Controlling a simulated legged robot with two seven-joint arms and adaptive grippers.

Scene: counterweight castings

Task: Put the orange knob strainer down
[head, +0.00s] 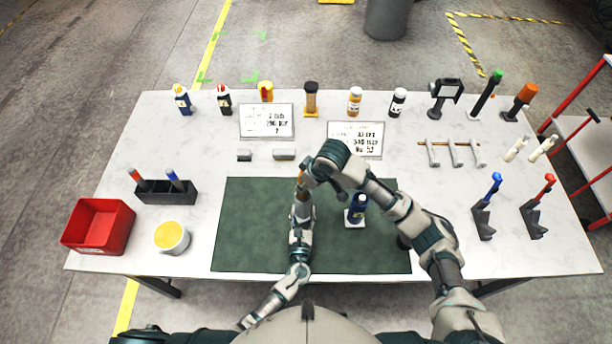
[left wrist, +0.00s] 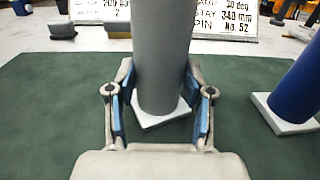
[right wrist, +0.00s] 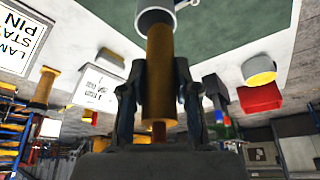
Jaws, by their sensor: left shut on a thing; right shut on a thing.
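The orange knob strainer has a grey round body (left wrist: 161,50) on a pale square base, and an orange upper part (right wrist: 159,75). It stands over the green mat (head: 255,215). My left gripper (left wrist: 160,95) is shut on the grey body, low near the base. My right gripper (right wrist: 160,95) is shut on the orange part, above the left one. In the head view my left gripper (head: 301,208) and right gripper (head: 304,183) meet one above the other and hide most of the strainer. I cannot tell whether its base touches the mat.
A dark blue bottle-like thing (head: 357,209) on a pale base stands on the mat, right of the strainer. Two printed cards (head: 266,121) (head: 356,139) lie behind the mat. A red bin (head: 98,226) and a yellow-topped tub (head: 171,237) are left. The mat's left part is clear.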

